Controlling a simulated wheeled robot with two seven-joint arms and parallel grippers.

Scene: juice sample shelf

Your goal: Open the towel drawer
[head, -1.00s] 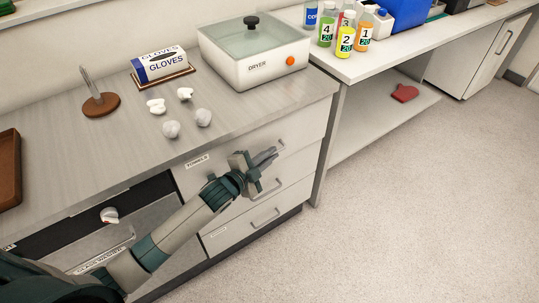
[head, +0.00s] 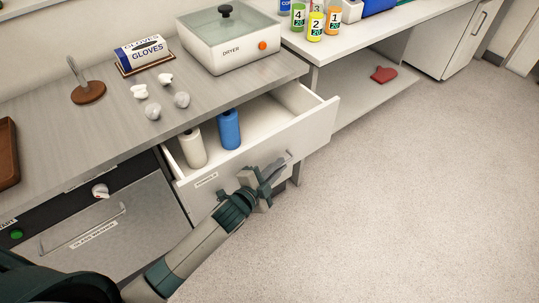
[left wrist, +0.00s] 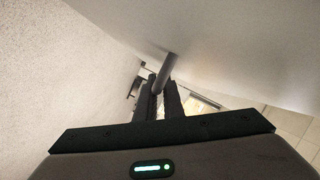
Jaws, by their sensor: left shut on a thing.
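The towel drawer (head: 310,125), labelled for towels, is pulled well out from the cabinet below the counter. Inside it stand a cream roll (head: 192,148) and a blue roll (head: 229,129). My left gripper (head: 276,172) is at the drawer's front, shut on the handle. In the left wrist view the drawer handle (left wrist: 166,68) shows as a grey bar between the dark fingers. The drawer front fills the upper right of that view. My right gripper is not in view.
A glass washer (head: 100,228) is left of the drawer. The floor at right is clear.

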